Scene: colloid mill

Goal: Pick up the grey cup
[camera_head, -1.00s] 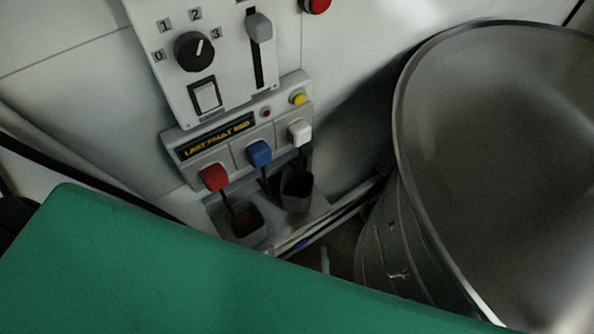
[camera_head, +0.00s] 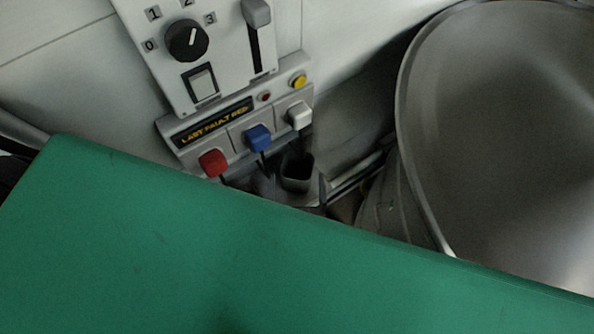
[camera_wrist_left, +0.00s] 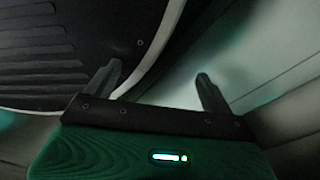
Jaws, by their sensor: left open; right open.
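A small dark grey cup (camera_head: 296,184) stands upright on the dispenser's ledge, below the white lever (camera_head: 299,115). Its lower part is close to the green edge in front. No gripper finger touches it in the head view. A large green body (camera_head: 200,240), which looks like part of my right gripper or arm, fills the foreground; its fingers cannot be made out. My left gripper (camera_wrist_left: 158,82) is open in the left wrist view, with two dark fingers apart and nothing between them. The cup cannot be made out there.
A panel with a dial (camera_head: 187,40) and a slider (camera_head: 257,12) sits above the dispenser. A red lever (camera_head: 213,162) and a blue lever (camera_head: 258,138) are left of the white one. A large metal bowl (camera_head: 500,140) stands close on the right.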

